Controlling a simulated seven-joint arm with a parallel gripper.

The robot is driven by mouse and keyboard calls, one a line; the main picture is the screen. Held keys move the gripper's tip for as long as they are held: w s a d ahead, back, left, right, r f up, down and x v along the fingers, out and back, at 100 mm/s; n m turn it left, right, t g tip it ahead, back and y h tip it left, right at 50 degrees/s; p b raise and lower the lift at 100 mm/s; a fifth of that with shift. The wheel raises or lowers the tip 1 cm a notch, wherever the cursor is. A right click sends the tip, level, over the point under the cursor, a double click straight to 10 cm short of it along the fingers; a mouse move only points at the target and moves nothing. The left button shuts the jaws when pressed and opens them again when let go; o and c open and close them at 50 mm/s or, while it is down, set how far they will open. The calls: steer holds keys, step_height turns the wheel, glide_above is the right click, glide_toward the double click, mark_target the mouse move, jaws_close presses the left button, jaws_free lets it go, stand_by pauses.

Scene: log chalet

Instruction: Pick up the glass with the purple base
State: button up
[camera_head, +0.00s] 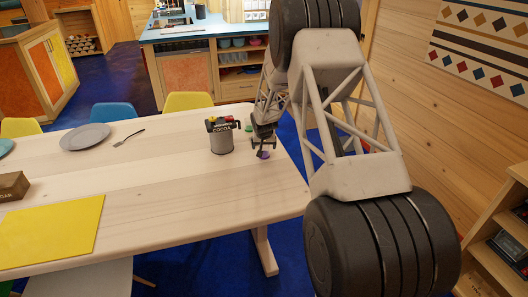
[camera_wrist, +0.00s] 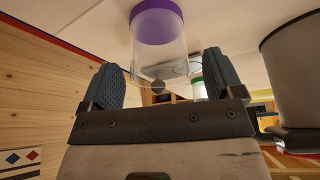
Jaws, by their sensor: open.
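The glass with the purple base stands on the wooden table; its clear wall (camera_wrist: 158,52) shows in the wrist view, which is upside down, with the purple base at the top. In the head view only its purple base (camera_head: 264,155) shows clearly, just below my gripper (camera_head: 263,140), which hides much of the rest. In the wrist view my gripper (camera_wrist: 161,80) is open, with one dark finger to each side of the glass's rim end. I see no finger touching the glass.
A grey cocoa tin (camera_head: 221,143) stands close left of my gripper; it looms at the right in the wrist view (camera_wrist: 294,75). A green-based glass (camera_wrist: 197,87) is behind. The table's right edge is near. A plate (camera_head: 85,137) and fork (camera_head: 128,138) lie further left.

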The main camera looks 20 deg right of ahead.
steer(key=shift+x, duration=1.2)
steer(key=c, duration=1)
steer(key=shift+r, duration=0.2)
steer(key=shift+c, duration=0.2)
steer(key=shift+r, duration=0.55)
step_height(320, 180, up, 2)
steer(key=shift+r, duration=0.15)
steer(key=s, duration=0.5)
steer(key=s+a, duration=0.1)
steer(key=s, duration=0.4)
steer(key=s+a+r, duration=0.1)
steer(key=s, duration=0.4)
steer(key=shift+s+r, duration=0.1)
steer(key=shift+s, duration=0.3)
